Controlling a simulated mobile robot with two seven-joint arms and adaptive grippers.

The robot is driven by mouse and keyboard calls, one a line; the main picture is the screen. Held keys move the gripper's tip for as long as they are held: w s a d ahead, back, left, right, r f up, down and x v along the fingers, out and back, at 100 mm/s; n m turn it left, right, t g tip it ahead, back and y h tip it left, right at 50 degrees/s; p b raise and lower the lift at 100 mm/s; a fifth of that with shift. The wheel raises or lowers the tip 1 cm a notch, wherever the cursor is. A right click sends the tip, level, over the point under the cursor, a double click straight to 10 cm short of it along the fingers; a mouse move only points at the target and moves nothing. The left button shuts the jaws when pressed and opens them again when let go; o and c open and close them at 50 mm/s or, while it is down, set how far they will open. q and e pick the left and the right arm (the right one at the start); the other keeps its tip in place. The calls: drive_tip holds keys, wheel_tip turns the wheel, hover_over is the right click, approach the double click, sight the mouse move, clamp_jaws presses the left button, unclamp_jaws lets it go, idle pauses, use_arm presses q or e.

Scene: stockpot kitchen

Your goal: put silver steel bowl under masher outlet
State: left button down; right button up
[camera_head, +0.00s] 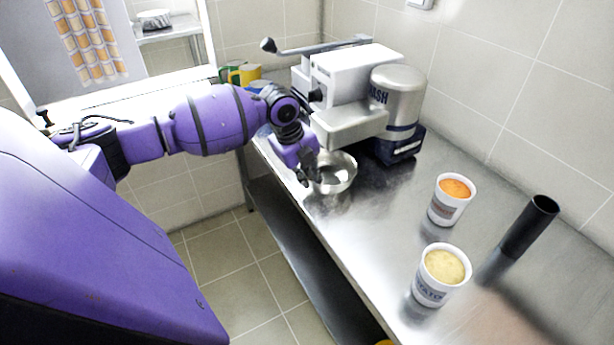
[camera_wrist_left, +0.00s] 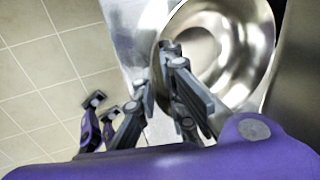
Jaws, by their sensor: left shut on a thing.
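The silver steel bowl (camera_head: 338,176) is on the steel counter in front of the masher (camera_head: 346,92), close below its outlet side. In the head view I cannot tell whether it rests on the counter or is held just above it. My left gripper (camera_head: 308,172) is at the bowl's left rim, shut on it. In the left wrist view the bowl (camera_wrist_left: 232,50) fills the upper right, with the gripper fingers (camera_wrist_left: 172,75) at its near rim. The masher's outlet itself is hidden from view. My right gripper does not show.
The steel counter (camera_head: 372,215) has a cup of orange food (camera_head: 449,205), a cup of yellow food (camera_head: 437,280) and a black tube (camera_head: 527,228) to the right. The counter's front edge drops to a lower shelf.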

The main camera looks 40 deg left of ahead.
use_arm(q)
drive_tip(key=shift+f, duration=0.1)
drive_tip(key=c, duration=1.8)
unclamp_jaws()
drive_tip(key=v, duration=1.2)
drive_tip(key=shift+a+p, duration=0.1)
drive_tip(key=shift+p, duration=0.3)
